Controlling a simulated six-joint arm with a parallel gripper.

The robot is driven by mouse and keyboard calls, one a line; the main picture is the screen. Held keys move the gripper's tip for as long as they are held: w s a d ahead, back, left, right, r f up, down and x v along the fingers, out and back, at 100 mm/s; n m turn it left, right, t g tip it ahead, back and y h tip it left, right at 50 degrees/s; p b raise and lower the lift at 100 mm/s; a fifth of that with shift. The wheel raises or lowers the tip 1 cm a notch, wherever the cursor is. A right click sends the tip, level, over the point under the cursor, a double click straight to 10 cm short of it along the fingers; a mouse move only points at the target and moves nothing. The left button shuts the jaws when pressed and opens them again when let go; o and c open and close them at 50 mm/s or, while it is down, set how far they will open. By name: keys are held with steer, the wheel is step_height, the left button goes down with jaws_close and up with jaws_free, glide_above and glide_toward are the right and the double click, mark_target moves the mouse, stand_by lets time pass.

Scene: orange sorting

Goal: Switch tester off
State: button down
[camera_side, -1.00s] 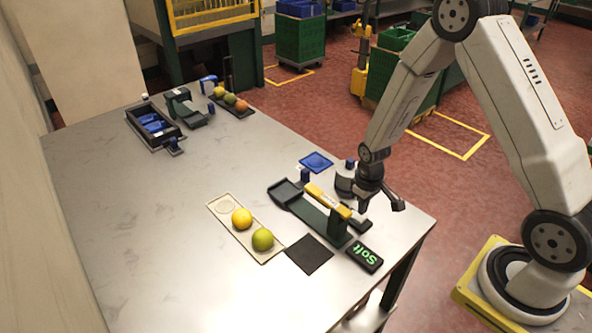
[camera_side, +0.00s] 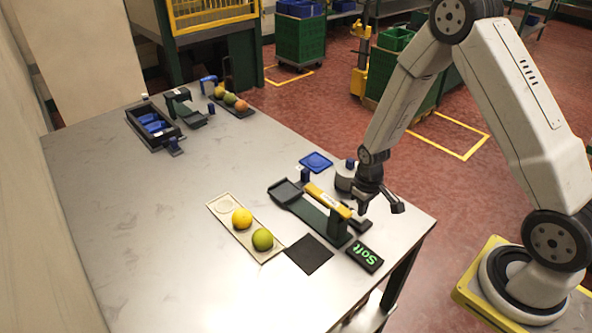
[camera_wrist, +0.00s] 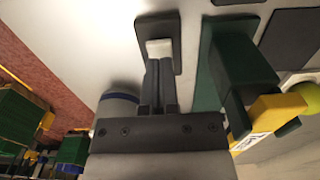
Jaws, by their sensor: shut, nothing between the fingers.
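The tester (camera_side: 310,212) is a dark green base with a yellow arm (camera_side: 328,201), near the table's right corner. Its display (camera_side: 365,257) reads "Soft" in lit green letters. In the wrist view the switch (camera_wrist: 158,48) is a pale block on a dark plate (camera_wrist: 172,28). My gripper (camera_wrist: 158,66) is shut and empty, its fingertips right at the near edge of the pale block; I cannot tell if they touch. In the side view my gripper (camera_side: 359,211) points down beside the yellow arm, low over the switch plate.
A beige tray (camera_side: 222,205) holds a yellow-orange fruit (camera_side: 242,218) and a green one (camera_side: 263,239). A black mat (camera_side: 309,254) and a blue mat (camera_side: 316,162) lie near the tester. A second station stands at the far end. The table's middle is clear.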

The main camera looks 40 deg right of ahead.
mark_target(361, 219)
steer(key=shift+f, duration=0.9)
stand_by(0.8)
steer(key=shift+r, duration=3.55)
steer(key=shift+r, duration=0.1)
steer(key=shift+s+a+r, duration=0.1)
steer(key=shift+a+r, duration=0.1)
steer(key=shift+r, duration=0.05)
steer(key=s+a+r+t, duration=0.2)
steer(key=s+a+r, duration=0.5)
steer(key=r, duration=0.3)
steer(key=shift+s+r+t, duration=0.3)
steer(key=shift+s+r, duration=0.1)
steer(key=shift+s, duration=0.05)
